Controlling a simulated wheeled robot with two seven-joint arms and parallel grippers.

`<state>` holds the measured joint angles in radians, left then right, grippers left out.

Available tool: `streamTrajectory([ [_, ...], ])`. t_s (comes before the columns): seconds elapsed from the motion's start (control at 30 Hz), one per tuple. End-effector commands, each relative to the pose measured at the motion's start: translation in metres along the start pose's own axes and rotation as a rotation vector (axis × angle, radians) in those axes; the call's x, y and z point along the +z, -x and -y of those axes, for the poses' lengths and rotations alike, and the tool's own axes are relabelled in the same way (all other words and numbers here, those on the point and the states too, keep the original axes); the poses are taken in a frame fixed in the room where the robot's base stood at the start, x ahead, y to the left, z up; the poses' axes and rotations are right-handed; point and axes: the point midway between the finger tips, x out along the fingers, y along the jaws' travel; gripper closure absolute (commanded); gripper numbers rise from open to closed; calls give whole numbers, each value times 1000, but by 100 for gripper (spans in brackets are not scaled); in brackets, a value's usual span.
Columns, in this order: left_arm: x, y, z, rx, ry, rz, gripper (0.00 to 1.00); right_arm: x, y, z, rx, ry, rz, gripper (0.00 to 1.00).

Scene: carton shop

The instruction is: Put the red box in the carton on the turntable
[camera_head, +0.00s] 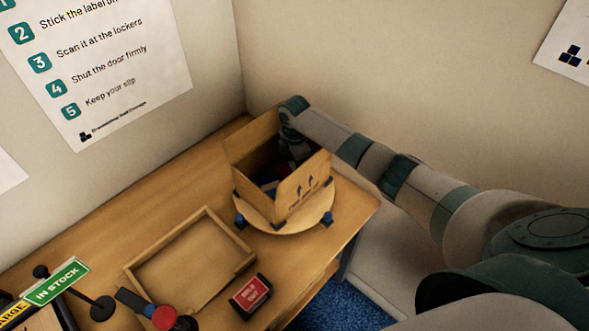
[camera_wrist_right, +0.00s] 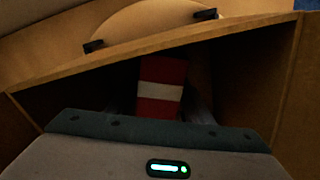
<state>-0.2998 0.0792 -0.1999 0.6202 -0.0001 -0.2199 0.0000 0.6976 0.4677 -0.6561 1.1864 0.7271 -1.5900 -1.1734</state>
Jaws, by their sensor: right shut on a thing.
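The open brown carton (camera_head: 305,188) with printed arrows stands on the round wooden turntable (camera_head: 264,213) at the table's far end. My right arm reaches over the carton's rim, and my right gripper (camera_head: 287,163) is down inside it. In the right wrist view the red box (camera_wrist_right: 162,72) with a white band sits between the fingers of my right gripper (camera_wrist_right: 160,100), which is shut on it. The carton's wall edge (camera_wrist_right: 245,36) crosses that view. Whether the box touches the carton's floor is hidden. My left gripper is not in view.
A shallow wooden tray (camera_head: 140,273) lies in front of the turntable. A dark block with a red label (camera_head: 250,293), a black-and-red tool (camera_head: 162,316) and a green IN STOCK sign (camera_head: 57,281) are nearer. Walls close in behind the table.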

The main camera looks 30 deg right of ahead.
Motion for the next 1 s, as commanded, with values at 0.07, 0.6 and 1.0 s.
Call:
streamTrajectory([
  [0.07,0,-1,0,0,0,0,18,0,-3,0,0,0,0,78],
  [0.6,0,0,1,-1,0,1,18,0,3,0,0,0,0,35],
  [1.0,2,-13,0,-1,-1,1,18,0,57,-1,3,1,-1,35],
])
